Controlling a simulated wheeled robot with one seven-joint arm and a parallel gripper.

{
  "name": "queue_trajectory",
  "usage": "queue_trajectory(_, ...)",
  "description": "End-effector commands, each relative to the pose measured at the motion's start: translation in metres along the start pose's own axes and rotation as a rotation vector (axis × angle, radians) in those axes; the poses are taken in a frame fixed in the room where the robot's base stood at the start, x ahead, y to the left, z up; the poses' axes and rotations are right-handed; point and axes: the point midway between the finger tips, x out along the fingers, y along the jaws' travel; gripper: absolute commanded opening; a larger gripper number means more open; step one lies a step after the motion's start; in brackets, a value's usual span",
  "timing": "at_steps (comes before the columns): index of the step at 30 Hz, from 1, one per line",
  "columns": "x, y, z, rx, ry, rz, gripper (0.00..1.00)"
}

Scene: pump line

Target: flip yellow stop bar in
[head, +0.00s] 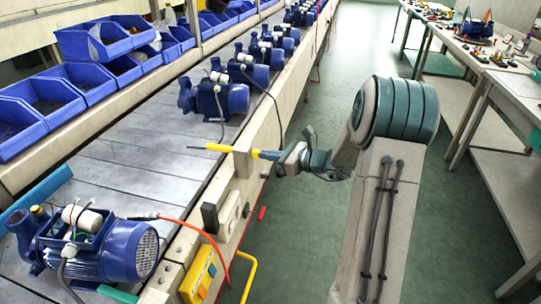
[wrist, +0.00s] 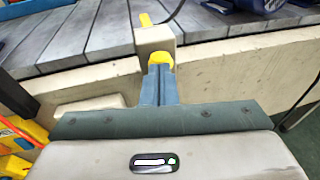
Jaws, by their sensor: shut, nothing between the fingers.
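The yellow stop bar (head: 220,148) points left from a beige block (head: 243,161) on the conveyor's near rail, out over the belt. Its thin dark tip lies farthest over the belt. In the wrist view, part of the bar (wrist: 146,20) shows beyond the block (wrist: 155,39), and a yellow end (wrist: 160,58) shows on the near side. My gripper (head: 265,155) is on the aisle side of the block. Its fingers (wrist: 160,68) are shut and empty, with their tips right at the yellow end. I cannot tell whether they touch it.
A blue pump (head: 105,250) stands on the belt at front left; several more (head: 215,98) stand farther back. Blue bins (head: 85,80) line the far side. A yellow box (head: 198,278) and an orange hose (head: 215,245) are on the near rail. The aisle floor (head: 340,80) is open.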

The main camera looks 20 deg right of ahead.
Motion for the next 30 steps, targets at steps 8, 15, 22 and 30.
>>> queue_trajectory(8,-0.049,-0.005,0.002,0.0,0.003,-0.002,0.0)
queue_trajectory(15,-0.105,-0.008,0.0,0.002,0.003,-0.01,0.0)
queue_trajectory(22,-0.13,-0.007,0.0,0.002,0.002,-0.007,0.0)
queue_trajectory(30,-0.132,-0.006,0.0,0.002,0.002,-0.004,0.0)
